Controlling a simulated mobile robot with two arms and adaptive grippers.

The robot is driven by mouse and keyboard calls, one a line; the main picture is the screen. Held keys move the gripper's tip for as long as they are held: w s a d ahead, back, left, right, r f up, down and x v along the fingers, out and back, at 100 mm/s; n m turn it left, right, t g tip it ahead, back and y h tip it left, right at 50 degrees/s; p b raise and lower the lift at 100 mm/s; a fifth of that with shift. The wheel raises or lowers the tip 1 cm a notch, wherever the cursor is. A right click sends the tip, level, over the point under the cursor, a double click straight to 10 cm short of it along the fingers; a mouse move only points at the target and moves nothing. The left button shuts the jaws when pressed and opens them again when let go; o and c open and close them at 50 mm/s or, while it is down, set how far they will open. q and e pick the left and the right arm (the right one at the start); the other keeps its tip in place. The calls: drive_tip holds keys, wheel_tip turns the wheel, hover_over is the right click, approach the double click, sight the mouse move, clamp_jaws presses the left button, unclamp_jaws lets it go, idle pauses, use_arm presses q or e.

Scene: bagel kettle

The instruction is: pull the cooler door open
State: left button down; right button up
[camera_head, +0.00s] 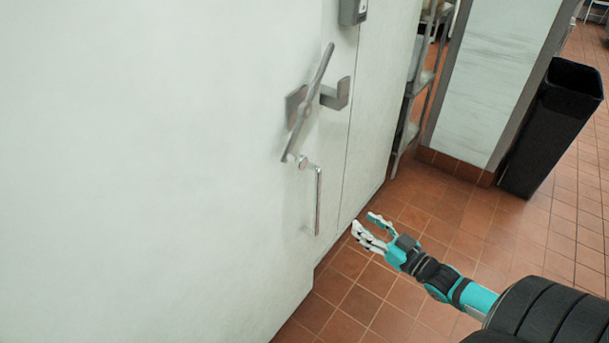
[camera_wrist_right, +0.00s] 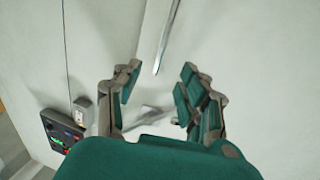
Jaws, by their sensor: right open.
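The cooler door (camera_head: 130,170) is a large white panel filling the left of the head view. It looks shut, with a thin seam along its right side. A metal latch lever (camera_head: 308,105) is mounted near that seam, and a vertical bar handle (camera_head: 318,200) sits below it. My right gripper (camera_head: 372,226) is open and empty, to the right of and a little below the bar handle, apart from it. In the right wrist view its fingers (camera_wrist_right: 155,95) are spread, with a metal bar (camera_wrist_right: 168,35) beyond them against the white door. My left gripper is not in view.
A black bin (camera_head: 555,125) stands at the right by a pale wall section (camera_head: 495,75). A metal shelf rack (camera_head: 418,90) stands past the door. A dark control panel (camera_wrist_right: 62,130) shows in the right wrist view. The red tile floor (camera_head: 440,215) is clear around my right arm.

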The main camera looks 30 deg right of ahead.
drive_tip(key=r, duration=0.1)
approach(320, 188)
drive_tip(key=w, duration=0.3)
drive_tip(key=w+a, duration=0.1)
drive_tip(key=w, duration=0.2)
drive_tip(key=w+b, duration=0.1)
drive_tip(key=w, duration=0.2)
drive_tip(key=shift+w+a+f, duration=0.15)
drive_tip(key=shift+w+a, duration=0.3)
drive_tip(key=shift+w, duration=0.55)
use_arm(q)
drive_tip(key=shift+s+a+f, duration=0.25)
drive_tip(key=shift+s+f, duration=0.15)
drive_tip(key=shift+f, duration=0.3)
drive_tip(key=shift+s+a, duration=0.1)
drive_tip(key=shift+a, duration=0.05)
use_arm(e)
clamp_jaws()
